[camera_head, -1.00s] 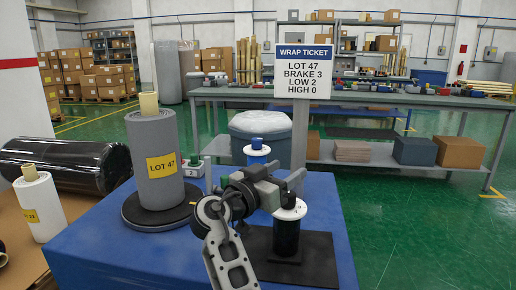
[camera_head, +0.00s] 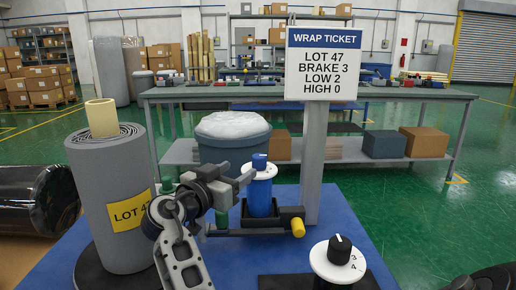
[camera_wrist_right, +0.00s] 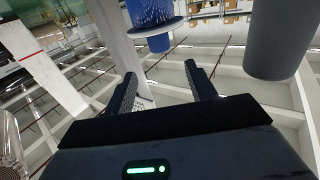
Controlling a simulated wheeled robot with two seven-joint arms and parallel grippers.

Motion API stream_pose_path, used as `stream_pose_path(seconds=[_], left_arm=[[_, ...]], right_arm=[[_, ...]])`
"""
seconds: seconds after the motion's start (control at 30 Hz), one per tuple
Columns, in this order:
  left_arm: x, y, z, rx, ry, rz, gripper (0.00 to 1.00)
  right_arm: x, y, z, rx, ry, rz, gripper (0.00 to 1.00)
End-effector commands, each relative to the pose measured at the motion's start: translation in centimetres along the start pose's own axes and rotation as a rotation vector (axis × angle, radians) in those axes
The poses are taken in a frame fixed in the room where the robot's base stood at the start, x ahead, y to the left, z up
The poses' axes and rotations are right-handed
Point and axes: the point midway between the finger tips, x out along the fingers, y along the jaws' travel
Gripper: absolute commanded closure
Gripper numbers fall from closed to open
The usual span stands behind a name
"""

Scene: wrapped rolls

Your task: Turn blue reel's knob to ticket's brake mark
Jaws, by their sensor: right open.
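The blue reel (camera_head: 260,195) stands behind and right of my right gripper in the head view. Its blue knob (camera_head: 260,162) sits on a white dial; I cannot read the dial's marks. The wrap ticket (camera_head: 323,64) reads lot 47, brake 3, low 2, high 0. My right gripper (camera_head: 238,194) is open, with its fingers towards the blue reel and no visible grip on it. In the right wrist view the open fingers (camera_wrist_right: 163,86) have nothing between them, and a blue body with a pale disc (camera_wrist_right: 158,27) shows beyond. My left gripper is not in view.
A black knob (camera_head: 339,249) on a white dial showing 3 and 4 is at the front right. A grey wrapped roll (camera_head: 108,185) labelled as a lot stands at left. A yellow-ended part (camera_head: 298,227) is beside the blue reel. The ticket post (camera_head: 313,150) stands close behind it.

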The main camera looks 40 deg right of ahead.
Motion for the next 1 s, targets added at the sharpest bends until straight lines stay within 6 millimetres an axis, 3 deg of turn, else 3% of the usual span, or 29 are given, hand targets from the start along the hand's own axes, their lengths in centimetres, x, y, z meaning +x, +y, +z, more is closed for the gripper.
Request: stream_pose_path(seconds=[0.3, 0.5, 0.7, 1.0], left_arm=[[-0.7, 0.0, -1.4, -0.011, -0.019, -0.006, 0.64], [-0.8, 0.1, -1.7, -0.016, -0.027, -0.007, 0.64], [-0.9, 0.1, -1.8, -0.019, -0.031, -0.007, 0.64], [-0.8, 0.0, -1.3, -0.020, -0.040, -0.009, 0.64]], right_arm=[[7.2, 0.0, -0.5, -0.002, 0.002, 0.002, 0.44], [10.7, 0.0, -0.3, -0.001, 0.001, 0.001, 0.44], [12.5, 0.0, -0.2, 0.001, 0.002, 0.000, 0.44], [12.8, 0.0, 0.0, 0.001, 0.001, -0.001, 0.44]])
